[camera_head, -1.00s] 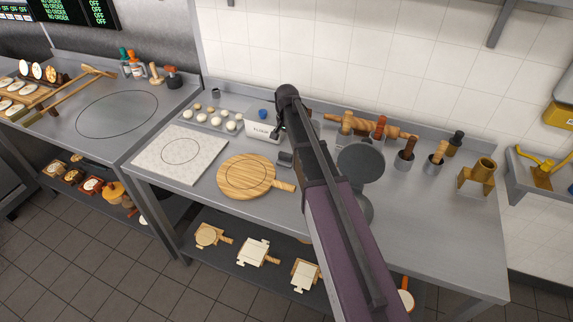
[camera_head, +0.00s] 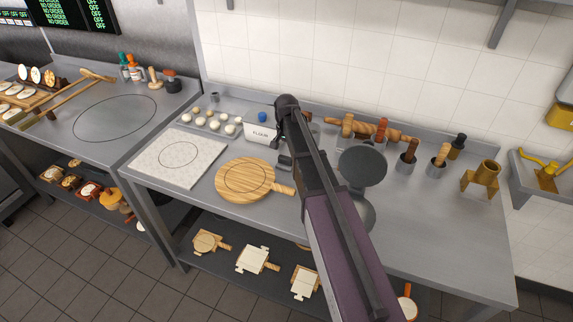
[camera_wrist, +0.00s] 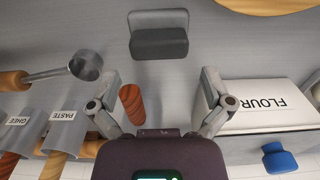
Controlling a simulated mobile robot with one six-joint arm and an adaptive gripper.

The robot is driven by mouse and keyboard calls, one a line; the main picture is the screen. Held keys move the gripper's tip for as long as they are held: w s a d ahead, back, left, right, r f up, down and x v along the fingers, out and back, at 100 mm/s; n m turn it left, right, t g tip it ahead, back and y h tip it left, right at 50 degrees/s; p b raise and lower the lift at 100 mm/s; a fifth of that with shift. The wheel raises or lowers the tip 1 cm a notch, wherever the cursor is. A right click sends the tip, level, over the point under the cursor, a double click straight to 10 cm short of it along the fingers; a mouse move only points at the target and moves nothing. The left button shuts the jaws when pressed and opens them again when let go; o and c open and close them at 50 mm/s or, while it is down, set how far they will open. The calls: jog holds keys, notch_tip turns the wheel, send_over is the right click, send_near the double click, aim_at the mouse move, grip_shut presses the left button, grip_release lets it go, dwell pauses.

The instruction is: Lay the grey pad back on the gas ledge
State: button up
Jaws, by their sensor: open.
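A dark grey pad-like block (camera_wrist: 159,40) with a raised loop or flap lies on the steel counter, near the top middle of the wrist view. In the head view it shows as a small dark shape (camera_head: 285,162) beside my arm. My gripper (camera_wrist: 160,78) is open and empty, its fingers spread apart, with the block beyond the tips and not between them. In the head view my arm hides most of the gripper. A small grey ledge (camera_head: 522,190) with yellow fittings is at the far right; I cannot tell for certain that it is the gas ledge.
A white flour box (camera_wrist: 265,106) stands close to one finger, with a blue item (camera_wrist: 279,158) near it. A ladle (camera_wrist: 84,66) and labelled paste and ghee holders are on the other side.

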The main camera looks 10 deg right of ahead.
aim_at(286, 157)
jog(key=shift+s+a+f+b, duration=0.1)
jog(key=shift+s+f+b, duration=0.05)
jog(key=shift+f+b, duration=0.65)
jog(key=shift+s+f+b, duration=0.15)
jog(key=shift+f+b, duration=0.55)
jog(key=shift+f, duration=0.1)
jog(key=shift+f+b, duration=0.85)
jog(key=shift+f, duration=0.05)
jog(key=shift+c, duration=0.2)
jog(key=shift+s+r, duration=0.1)
jog(key=shift+s, duration=0.05)
jog(key=c, duration=0.9)
jog(key=shift+r, duration=0.1)
jog(key=shift+r+p, duration=0.3)
jog(key=shift+p, duration=0.1)
jog(key=shift+c, duration=0.8)
jog(key=shift+r+p, duration=0.2)
jog(key=shift+p, duration=0.1)
notch_tip(286, 157, up, 9)
jog(key=p, duration=0.8)
jog(key=shift+f+p, duration=0.15)
jog(key=shift+p, duration=0.15)
